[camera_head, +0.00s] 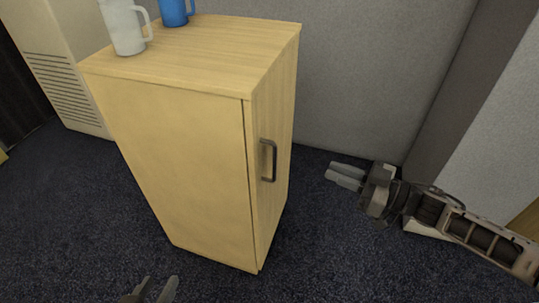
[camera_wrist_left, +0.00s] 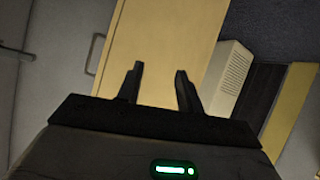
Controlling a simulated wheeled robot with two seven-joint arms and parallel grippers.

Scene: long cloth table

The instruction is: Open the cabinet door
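The light wood cabinet (camera_head: 185,165) stands upright on the dark carpet, left of centre in the head view. Its door, on the narrow right-hand face, looks closed and carries a dark grey bar handle (camera_head: 268,160). My right gripper (camera_head: 328,170) is right of the handle, apart from it, fingers pointing left; they show as two separate fingers with nothing between them. My left gripper (camera_head: 160,286) is at the bottom edge, open and empty. In the left wrist view its fingers (camera_wrist_left: 159,78) are spread before the cabinet (camera_wrist_left: 165,45), with the handle (camera_wrist_left: 94,54) to the left.
A white mug (camera_head: 124,28) and a blue mug (camera_head: 174,10) stand on the cabinet top. A beige vented unit (camera_head: 65,70) stands behind at the left. A grey wall (camera_head: 370,80) is behind. Bare carpet (camera_head: 330,250) lies in front and to the right of the cabinet.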

